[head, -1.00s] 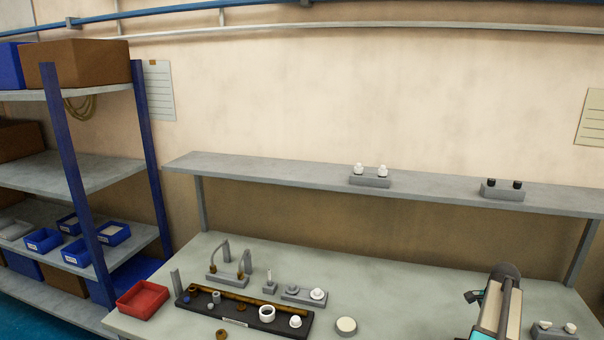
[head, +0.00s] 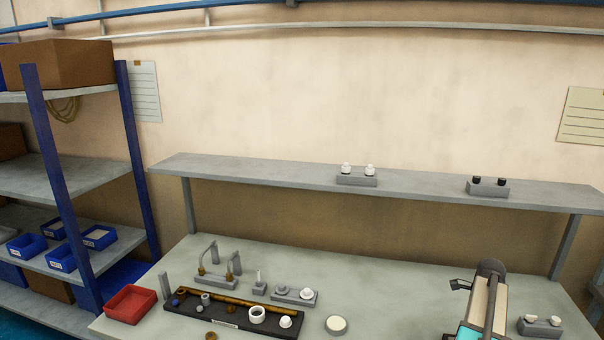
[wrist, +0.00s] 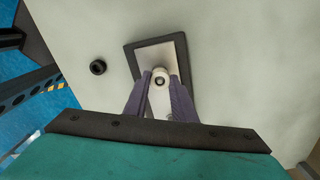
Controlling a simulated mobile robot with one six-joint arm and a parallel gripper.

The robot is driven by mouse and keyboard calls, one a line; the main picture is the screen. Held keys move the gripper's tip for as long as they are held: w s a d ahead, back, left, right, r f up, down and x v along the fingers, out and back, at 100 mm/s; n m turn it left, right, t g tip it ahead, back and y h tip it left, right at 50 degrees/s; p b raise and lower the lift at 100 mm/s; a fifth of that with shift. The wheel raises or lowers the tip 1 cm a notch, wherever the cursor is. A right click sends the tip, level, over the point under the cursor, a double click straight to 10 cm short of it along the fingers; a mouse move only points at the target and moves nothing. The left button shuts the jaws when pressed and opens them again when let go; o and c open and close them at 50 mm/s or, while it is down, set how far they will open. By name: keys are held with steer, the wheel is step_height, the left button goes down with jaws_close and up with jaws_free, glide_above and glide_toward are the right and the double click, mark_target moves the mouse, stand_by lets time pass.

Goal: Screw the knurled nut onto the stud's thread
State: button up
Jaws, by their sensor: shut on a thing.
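My gripper (wrist: 160,82) is shut on a small pale round piece (wrist: 160,74) with a dark centre, which looks like the knurled nut. Its knurling is too small to make out. The wrist view shows it above or on a light rectangular plate (wrist: 176,49) with a dark border. I cannot tell whether it touches a thread. In the head view a thin upright pin on a grey block (head: 259,290) stands on the bench and may be the stud. My gripper's fingers do not show in the head view.
A dark ring (wrist: 97,67) lies left of the plate in the wrist view. On the bench are a red bin (head: 130,304), a black tray (head: 205,318) with several small parts, and a white disc (head: 336,325). A raised shelf (head: 420,183) runs behind.

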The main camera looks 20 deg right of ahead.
stand_by(0.4)
steer(key=shift+m, duration=2.6)
steer(key=o, duration=0.7)
steer(key=shift+c, duration=0.2)
steer(key=shift+r, duration=0.1)
steer(key=shift+r+p, duration=0.75)
steer(key=shift+r, duration=0.65)
steer(key=shift+o, duration=0.3)
